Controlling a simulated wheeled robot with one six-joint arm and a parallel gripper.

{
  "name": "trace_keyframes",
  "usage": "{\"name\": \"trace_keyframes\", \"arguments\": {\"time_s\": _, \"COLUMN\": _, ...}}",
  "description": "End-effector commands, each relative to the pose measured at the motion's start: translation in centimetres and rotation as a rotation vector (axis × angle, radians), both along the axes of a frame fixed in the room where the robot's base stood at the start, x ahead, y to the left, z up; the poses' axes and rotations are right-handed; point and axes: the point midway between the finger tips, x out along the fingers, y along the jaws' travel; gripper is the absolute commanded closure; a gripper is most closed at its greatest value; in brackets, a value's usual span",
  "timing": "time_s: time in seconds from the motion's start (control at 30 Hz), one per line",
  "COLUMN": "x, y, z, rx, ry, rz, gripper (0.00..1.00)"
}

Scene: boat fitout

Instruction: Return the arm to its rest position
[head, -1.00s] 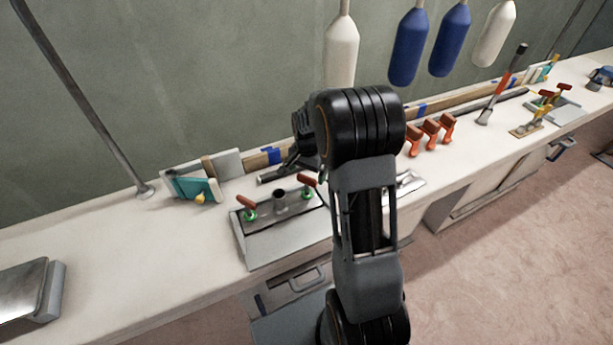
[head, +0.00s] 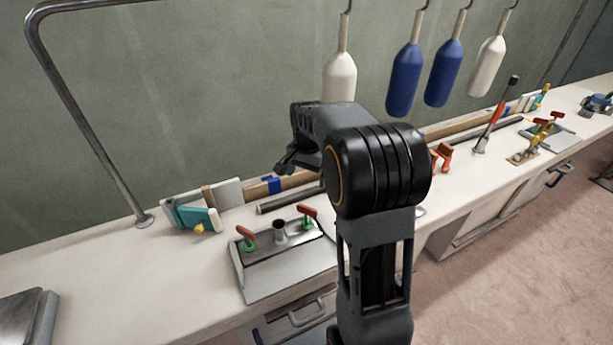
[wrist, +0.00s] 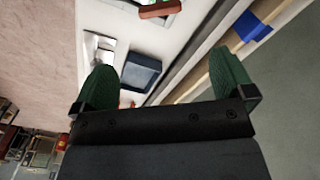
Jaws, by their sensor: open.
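My gripper (head: 290,163) is above the bench, left of my arm's black elbow in the head view. In the wrist view its two green fingers (wrist: 168,88) stand wide apart with nothing between them. The bench lies beyond the fingers in that view. The gripper touches nothing that I can see. My arm hides part of the bench behind it.
Below the gripper stands a grey tray (head: 285,284) with two red-handled valves (head: 247,238). White and blue fenders (head: 405,78) hang behind the arm. A metal rail (head: 85,125) rises at left. Orange clamps (head: 441,156) are right of the elbow. Bare bench shows at left.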

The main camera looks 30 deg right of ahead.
Motion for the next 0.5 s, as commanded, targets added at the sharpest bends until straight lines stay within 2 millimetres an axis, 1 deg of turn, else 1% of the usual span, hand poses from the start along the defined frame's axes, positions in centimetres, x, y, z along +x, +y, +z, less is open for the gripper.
{"name": "trace_keyframes", "arguments": {"time_s": 0.33, "x": 0.0, "y": 0.0, "z": 0.0, "rx": 0.000, "ry": 0.000, "rz": 0.012, "gripper": 0.00}}
{"name": "trace_keyframes", "arguments": {"time_s": 0.43, "x": 0.2, "y": 0.0, "z": -0.1, "rx": -0.003, "ry": -0.011, "rz": 0.069, "gripper": 0.00}}
{"name": "trace_keyframes", "arguments": {"time_s": 0.47, "x": 0.1, "y": 0.0, "z": -0.3, "rx": -0.003, "ry": -0.011, "rz": 0.097, "gripper": 0.00}}
{"name": "trace_keyframes", "arguments": {"time_s": 0.5, "x": -0.3, "y": 0.1, "z": -1.0, "rx": -0.001, "ry": -0.001, "rz": 0.143, "gripper": 0.00}}
